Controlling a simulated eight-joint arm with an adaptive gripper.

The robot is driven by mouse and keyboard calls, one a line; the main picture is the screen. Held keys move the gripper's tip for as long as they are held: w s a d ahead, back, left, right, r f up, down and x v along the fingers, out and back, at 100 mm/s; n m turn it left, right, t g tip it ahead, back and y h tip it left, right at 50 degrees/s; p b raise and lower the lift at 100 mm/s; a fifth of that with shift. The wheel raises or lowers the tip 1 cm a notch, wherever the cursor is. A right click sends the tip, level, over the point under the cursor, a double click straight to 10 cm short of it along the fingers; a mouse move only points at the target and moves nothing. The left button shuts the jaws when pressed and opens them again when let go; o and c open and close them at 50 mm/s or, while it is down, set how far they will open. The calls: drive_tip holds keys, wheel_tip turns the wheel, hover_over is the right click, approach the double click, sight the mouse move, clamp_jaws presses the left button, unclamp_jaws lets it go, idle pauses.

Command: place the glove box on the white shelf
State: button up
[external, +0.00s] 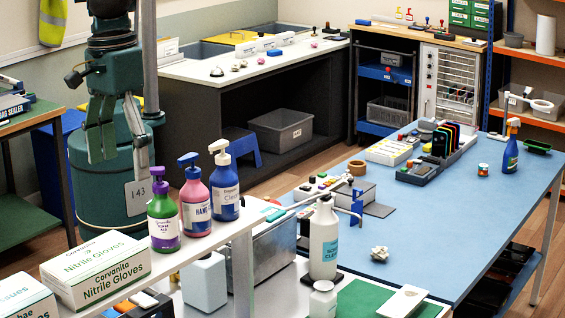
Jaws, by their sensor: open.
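The glove box (102,268), white with green "Nitrile Gloves" lettering, sits upright at the lower left of the external view. It rests on the white shelf (180,262), near its left part. My gripper (118,143) points down at the upper left, in front of my teal base. Its fingers are spread, with nothing seen between them. It appears apart from the glove box, higher in the picture and farther back. The underside of the box is hidden.
A blue table (440,225) with a phone rack and small items is at right. Grey counters line the back.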

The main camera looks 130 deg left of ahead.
drive_tip(key=s+a+r+m+t, duration=0.1)
drive_tip(key=s+a+r+m, duration=0.15)
drive_tip(key=a, duration=0.85)
drive_tip(key=s+a+r+m+t+h, duration=0.1)
drive_tip(key=s+a+r+m, duration=0.2)
drive_tip(key=a, duration=0.9)
drive_tip(key=s+a+r+m+t, duration=0.15)
drive_tip(key=s+a, duration=0.35)
drive_tip(key=a, duration=0.6)
drive_tip(key=s+a+f+m+t, duration=0.1)
drive_tip(key=s+a+f+m, duration=0.2)
drive_tip(key=s+a, duration=0.4)
drive_tip(key=s+a+f+m+t, duration=0.1)
drive_tip(key=s+a+f+m, duration=0.2)
drive_tip(key=s+a, duration=0.4)
drive_tip(key=s+a+f+m+t+y, duration=0.1)
drive_tip(key=s+a+f+m, duration=0.2)
drive_tip(key=s+a+f, duration=0.2)
drive_tip(key=s+a, duration=0.2)
drive_tip(key=a, duration=0.1)
drive_tip(key=shift+f, duration=0.2)
